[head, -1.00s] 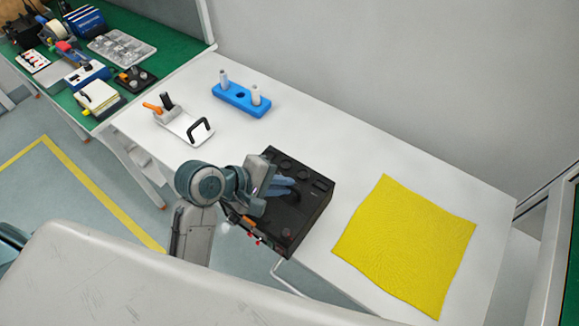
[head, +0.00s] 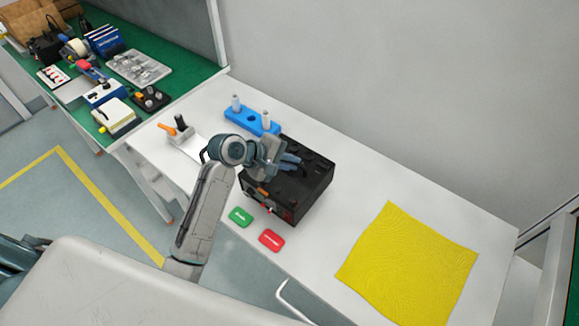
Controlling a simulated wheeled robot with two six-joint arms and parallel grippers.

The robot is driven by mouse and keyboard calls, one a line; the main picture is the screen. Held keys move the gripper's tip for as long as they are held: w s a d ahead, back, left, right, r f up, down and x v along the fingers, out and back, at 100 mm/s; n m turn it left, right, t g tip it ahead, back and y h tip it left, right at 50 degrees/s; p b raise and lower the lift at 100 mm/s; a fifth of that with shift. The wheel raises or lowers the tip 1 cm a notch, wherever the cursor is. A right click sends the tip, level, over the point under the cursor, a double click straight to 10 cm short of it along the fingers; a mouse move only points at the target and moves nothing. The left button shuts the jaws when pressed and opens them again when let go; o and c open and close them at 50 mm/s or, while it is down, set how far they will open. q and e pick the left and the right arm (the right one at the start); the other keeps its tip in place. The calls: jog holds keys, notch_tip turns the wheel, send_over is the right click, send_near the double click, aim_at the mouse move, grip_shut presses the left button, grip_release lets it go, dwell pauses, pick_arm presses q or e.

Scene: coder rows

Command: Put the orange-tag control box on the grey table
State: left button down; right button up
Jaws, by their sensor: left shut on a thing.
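The black control box (head: 312,199) is over the back middle of the light grey table (head: 330,235), with an orange tag (head: 263,192) on its front left side. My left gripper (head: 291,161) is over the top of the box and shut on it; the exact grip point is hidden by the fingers. I cannot tell whether the underside of the box touches the table. My right gripper is not in view.
A green label (head: 240,217) and a red label (head: 271,240) lie in front of the box. A blue holder (head: 250,120) with pegs stands close behind it. A yellow cloth (head: 408,262) lies right. A cluttered green bench (head: 195,77) is at back left.

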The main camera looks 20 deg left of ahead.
aim_at(297, 172)
pick_arm(q)
jog(key=shift+f+p, duration=0.7)
jog(key=shift+f, duration=0.85)
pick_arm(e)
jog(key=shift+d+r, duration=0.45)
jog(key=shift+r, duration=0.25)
pick_arm(q)
jog(key=c, duration=1.7)
grip_release()
jog(key=shift+s+f, duration=0.1)
jog(key=shift+f, duration=0.15)
jog(key=shift+o, duration=1)
jog(key=shift+s+r, duration=0.1)
jog(key=shift+r, duration=0.05)
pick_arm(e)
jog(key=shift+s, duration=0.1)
pick_arm(q)
jog(key=b+v, duration=0.2)
jog(key=v, duration=0.8)
jog(key=shift+a, duration=0.2)
jog(key=shift+v, duration=0.85)
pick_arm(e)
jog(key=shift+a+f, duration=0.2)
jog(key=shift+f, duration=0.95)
pick_arm(q)
jog(key=shift+s+d, duration=0.1)
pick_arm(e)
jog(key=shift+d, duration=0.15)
